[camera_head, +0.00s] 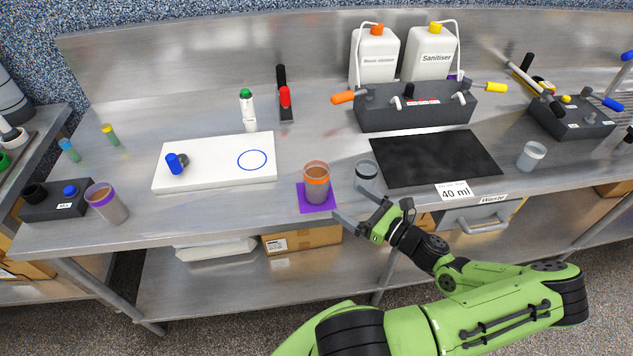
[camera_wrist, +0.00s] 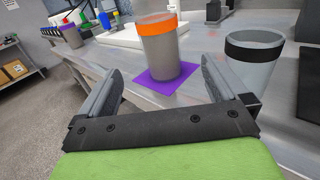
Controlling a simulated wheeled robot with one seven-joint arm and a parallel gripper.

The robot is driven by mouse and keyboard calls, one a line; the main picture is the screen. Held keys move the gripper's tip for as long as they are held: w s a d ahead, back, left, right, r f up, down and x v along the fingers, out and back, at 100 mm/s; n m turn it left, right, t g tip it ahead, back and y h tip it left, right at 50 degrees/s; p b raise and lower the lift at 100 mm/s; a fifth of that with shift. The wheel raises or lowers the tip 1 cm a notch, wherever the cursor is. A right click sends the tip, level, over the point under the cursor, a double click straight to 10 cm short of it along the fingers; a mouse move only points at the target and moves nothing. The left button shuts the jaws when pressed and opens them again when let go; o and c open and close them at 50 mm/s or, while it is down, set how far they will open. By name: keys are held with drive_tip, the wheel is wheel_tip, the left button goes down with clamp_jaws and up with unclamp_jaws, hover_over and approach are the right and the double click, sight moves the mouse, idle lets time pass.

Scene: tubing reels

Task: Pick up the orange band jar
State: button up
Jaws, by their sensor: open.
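The orange band jar (camera_head: 317,182) stands upright on a purple square mat (camera_head: 318,207) near the front edge of the bench. It looks part filled with brown contents. My gripper (camera_head: 356,205) is open and empty, to the right of the jar and nearer the bench's front edge. Its two fingers also show in the wrist view (camera_wrist: 160,85). The jar is apart from both fingers.
A black band jar (camera_head: 366,175) stands close to my gripper, to the right of the orange one. A purple band jar (camera_head: 106,203) is at the far left. A white board (camera_head: 215,178) and a black mat (camera_head: 435,157) lie behind. A clear jar (camera_head: 531,155) stands at right.

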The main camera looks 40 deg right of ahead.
sight(311, 177)
drive_tip(key=w, duration=0.4)
drive_tip(key=w+a, duration=0.1)
drive_tip(key=w, duration=0.9)
drive_tip(key=shift+w+a+f, duration=0.15)
drive_tip(key=shift+w+a, duration=0.05)
drive_tip(key=shift+a, duration=0.1)
drive_tip(key=shift+s, duration=0.15)
drive_tip(key=shift+c, duration=0.8)
drive_tip(key=c, duration=1.1)
